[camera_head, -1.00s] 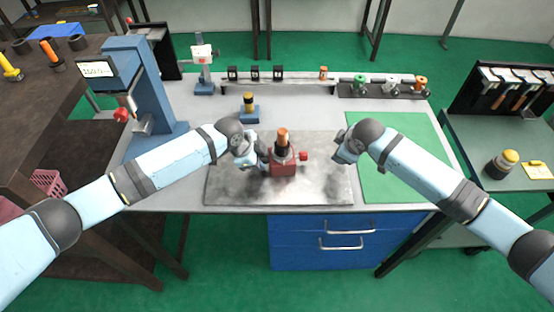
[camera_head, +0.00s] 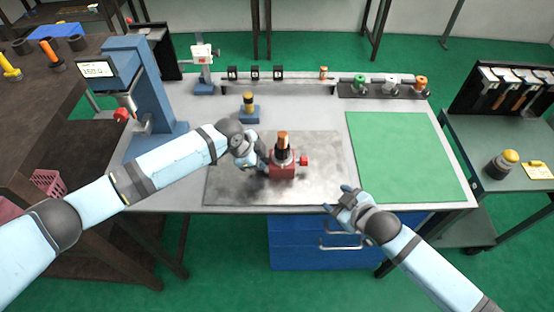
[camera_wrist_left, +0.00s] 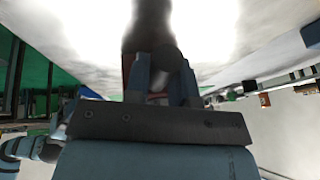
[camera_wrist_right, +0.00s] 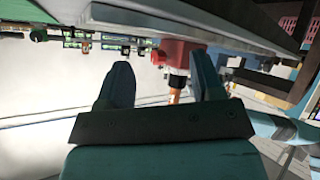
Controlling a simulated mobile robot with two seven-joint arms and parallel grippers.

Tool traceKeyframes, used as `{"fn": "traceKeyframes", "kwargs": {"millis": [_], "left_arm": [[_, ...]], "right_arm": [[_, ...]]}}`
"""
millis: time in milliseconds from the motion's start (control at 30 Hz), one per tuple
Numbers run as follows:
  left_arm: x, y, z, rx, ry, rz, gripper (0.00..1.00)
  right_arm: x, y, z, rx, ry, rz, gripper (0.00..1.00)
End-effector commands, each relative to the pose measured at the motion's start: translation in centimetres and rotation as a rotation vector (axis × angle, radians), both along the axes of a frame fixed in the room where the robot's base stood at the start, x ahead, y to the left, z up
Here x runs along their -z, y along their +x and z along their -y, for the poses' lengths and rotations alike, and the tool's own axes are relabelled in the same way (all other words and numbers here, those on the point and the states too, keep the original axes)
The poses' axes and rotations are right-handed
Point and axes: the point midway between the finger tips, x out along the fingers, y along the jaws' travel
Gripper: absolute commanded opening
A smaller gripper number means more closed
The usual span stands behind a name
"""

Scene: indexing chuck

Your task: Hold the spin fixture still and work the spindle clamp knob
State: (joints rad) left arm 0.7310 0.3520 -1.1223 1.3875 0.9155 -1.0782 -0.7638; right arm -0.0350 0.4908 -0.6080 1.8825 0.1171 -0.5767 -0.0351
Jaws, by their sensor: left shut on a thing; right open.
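The spin fixture (camera_head: 282,170) has a red base and a dark upright cylinder with an orange top. It stands on the grey metal plate. A red knob (camera_head: 304,160), likely the spindle clamp knob, sticks out from its right side. My left gripper (camera_head: 264,164) is shut at the fixture's left side. In the left wrist view its fingers (camera_wrist_left: 163,85) close around a dark rounded part, with the dark cylinder beyond. My right gripper (camera_head: 336,200) is open and empty, near the table's front edge, right of the fixture. The right wrist view shows the red base (camera_wrist_right: 178,52) beyond its fingers.
A green mat (camera_head: 405,155) lies clear at the right. A blue press (camera_head: 150,90) stands at the left. Blue drawers (camera_head: 330,240) are under the front edge.

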Motion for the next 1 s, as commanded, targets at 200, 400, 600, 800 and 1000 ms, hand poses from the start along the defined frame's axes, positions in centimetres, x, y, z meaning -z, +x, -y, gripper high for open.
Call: {"fn": "traceKeyframes", "kwargs": {"millis": [200, 400, 600, 800, 1000], "left_arm": [[0.2, -0.1, -0.1, -0.001, 0.002, -0.002, 0.0], [0.2, -0.1, -0.1, -0.001, 0.003, -0.002, 0.0], [0.2, -0.1, -0.1, -0.001, 0.003, -0.002, 0.0], [0.2, -0.1, -0.1, -0.001, 0.003, -0.002, 0.0], [0.2, -0.1, -0.1, -0.001, 0.003, -0.002, 0.0]], "right_arm": [[1.3, -3.5, -0.8, 0.074, 0.098, -0.036, 0.61], [2.5, -6.5, -0.5, 0.157, 0.171, -0.067, 0.61], [3.7, -9.9, 0.4, 0.253, 0.223, -0.099, 0.61], [4.7, -12.7, 1.7, 0.336, 0.252, -0.124, 0.61], [5.2, -14.2, 2.5, 0.378, 0.26, -0.136, 0.61]]}}
